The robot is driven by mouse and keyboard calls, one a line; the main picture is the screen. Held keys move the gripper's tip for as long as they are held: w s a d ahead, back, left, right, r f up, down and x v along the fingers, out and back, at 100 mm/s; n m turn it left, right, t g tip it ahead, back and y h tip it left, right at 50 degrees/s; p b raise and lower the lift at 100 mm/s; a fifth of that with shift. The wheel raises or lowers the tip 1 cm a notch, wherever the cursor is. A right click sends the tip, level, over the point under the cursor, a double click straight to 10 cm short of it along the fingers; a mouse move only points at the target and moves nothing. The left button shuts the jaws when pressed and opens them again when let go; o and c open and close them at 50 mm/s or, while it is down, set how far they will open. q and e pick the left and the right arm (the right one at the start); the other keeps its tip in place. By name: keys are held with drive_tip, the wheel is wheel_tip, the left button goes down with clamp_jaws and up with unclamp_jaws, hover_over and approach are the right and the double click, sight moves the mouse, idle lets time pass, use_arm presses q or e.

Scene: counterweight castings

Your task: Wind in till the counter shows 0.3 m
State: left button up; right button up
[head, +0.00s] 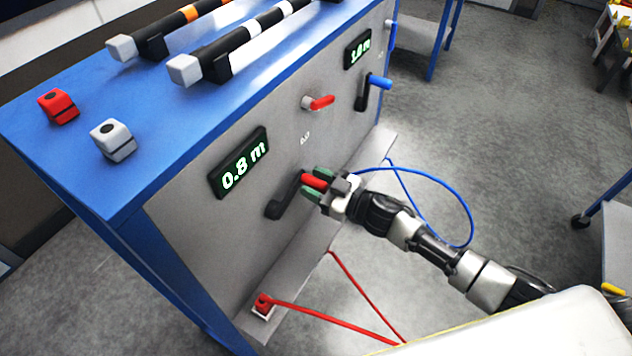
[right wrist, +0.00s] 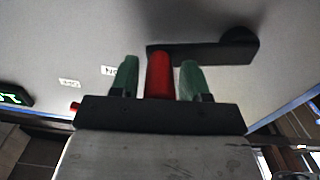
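The counter (head: 241,163) on the grey front panel reads 0.8 m. Below and right of it is a black crank arm (head: 284,198) with a red handle (head: 314,181). My right gripper (head: 318,184) is at this handle, its green fingers on either side. In the right wrist view the red handle (right wrist: 159,76) stands between the two fingers, with a narrow gap showing on each side, so the gripper looks open around it. The black crank arm (right wrist: 215,52) runs right from the handle to its hub. My left gripper is not in view.
A small red lever (head: 319,102) sits above the crank. A blue-handled crank (head: 377,82) and a second counter (head: 357,49) are farther right. A red line (head: 335,314) and a blue line (head: 440,188) run out low. Red and white blocks and striped bars are on the blue top.

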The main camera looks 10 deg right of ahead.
clamp_jaws()
drive_tip(key=shift+f, duration=0.15)
